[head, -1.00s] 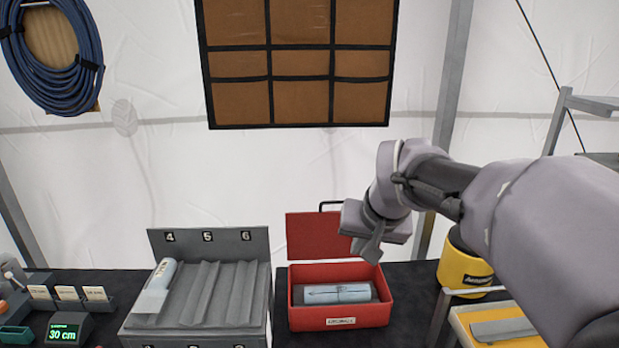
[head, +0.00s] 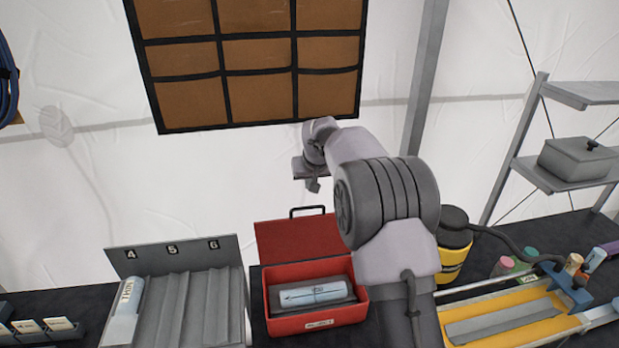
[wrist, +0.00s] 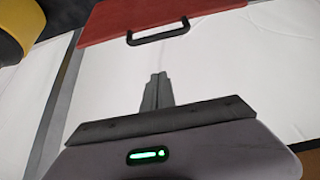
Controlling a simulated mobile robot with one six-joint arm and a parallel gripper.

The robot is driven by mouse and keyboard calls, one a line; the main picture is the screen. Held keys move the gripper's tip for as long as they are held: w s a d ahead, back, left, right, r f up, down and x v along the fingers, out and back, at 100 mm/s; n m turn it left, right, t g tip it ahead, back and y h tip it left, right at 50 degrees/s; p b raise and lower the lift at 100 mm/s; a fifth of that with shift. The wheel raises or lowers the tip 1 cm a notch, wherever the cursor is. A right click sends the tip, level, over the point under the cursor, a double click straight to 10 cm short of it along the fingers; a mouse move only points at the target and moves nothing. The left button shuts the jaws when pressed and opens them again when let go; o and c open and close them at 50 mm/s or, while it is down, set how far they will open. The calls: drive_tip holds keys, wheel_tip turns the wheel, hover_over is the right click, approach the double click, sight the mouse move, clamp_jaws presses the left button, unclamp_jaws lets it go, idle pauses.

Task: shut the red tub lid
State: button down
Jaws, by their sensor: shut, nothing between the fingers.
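The red tub (head: 318,320) stands on the dark table with its front label facing me. A pale blue rolled item (head: 313,294) lies inside it on a grey insert. Its red lid (head: 290,238) stands open, tilted up at the back, with a dark handle (head: 307,211) on its top edge. In the wrist view the lid (wrist: 110,18) and its handle (wrist: 158,36) are at the top. My gripper (head: 314,187) is above and behind the lid, apart from it. Its fingers (wrist: 156,92) are together and empty in the wrist view.
A grey sorting rack (head: 190,300) numbered 4, 5, 6 holds a white roll (head: 125,296) left of the tub. A yellow and black container (head: 455,250) and a yellow tray (head: 490,325) are on the right. A brown pocket panel (head: 250,60) hangs behind.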

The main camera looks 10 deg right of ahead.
drive_tip(key=x, duration=0.6)
hover_over(310, 220)
drive_tip(key=shift+w+d+f, duration=0.15)
drive_tip(key=shift+w+f, duration=0.35)
